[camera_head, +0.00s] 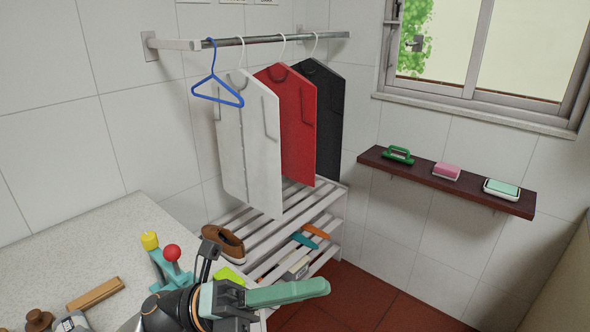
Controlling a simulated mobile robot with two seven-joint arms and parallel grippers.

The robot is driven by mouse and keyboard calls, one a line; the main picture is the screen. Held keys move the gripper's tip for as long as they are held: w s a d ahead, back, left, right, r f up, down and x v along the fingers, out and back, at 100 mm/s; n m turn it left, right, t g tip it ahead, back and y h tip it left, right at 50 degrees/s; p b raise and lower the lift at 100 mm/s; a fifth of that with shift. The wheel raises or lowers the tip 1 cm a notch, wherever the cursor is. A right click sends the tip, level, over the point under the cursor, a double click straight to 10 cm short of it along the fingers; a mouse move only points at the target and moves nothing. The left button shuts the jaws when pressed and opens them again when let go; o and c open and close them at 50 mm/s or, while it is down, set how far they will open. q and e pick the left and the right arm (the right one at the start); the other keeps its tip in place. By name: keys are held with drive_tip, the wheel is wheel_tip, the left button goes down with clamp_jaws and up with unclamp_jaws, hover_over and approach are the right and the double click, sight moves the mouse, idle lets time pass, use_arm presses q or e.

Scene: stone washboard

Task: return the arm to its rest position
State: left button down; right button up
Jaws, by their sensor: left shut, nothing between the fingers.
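My left gripper (318,287) comes in from the bottom, over the front of the slatted rack and the red floor. Its long teal fingers are together and point right, with nothing between them. The arm's dark wrist hides part of the stone counter's edge and the near end of the rack. My right gripper does not show.
The stone counter (60,255) holds a teal item with red and yellow knobs (168,262) and a wooden block (96,294). A brown shoe (224,243) sits on the rack (290,216). Hanging shirts, a blue hanger (218,90) and a wall shelf (425,176) stand beyond.

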use_arm(q)
drive_tip(key=w+a+f+n+t+y, duration=0.35)
drive_tip(key=f+n+t, duration=0.25)
drive_tip(key=n, duration=0.4)
drive_tip(key=w+a+f+n+t+y, duration=0.3)
drive_tip(key=f+n+t+y, duration=0.3)
drive_tip(key=n, duration=0.4)
drive_tip(key=w+a+f+n+t+y, duration=0.3)
drive_tip(key=f+n+t, duration=0.4)
drive_tip(key=n, duration=0.2)
drive_tip(key=s+a+f+n+g+y, duration=0.2)
drive_tip(key=s+f, duration=0.3)
drive_tip(key=f, duration=0.3)
drive_tip(key=s+a+f+n+g+y, duration=0.3)
drive_tip(key=s+f+n, duration=0.2)
drive_tip(key=f, duration=0.3)
drive_tip(key=s+a+f+n+g+y, duration=0.2)
drive_tip(key=s+a+f+n+y, duration=0.1)
drive_tip(key=s+f, duration=0.4)
wheel_tip(320, 180, down, 2)
drive_tip(key=shift+a+n+g, duration=0.15)
drive_tip(key=shift+n+g, duration=0.25)
drive_tip(key=shift+n, duration=0.2)
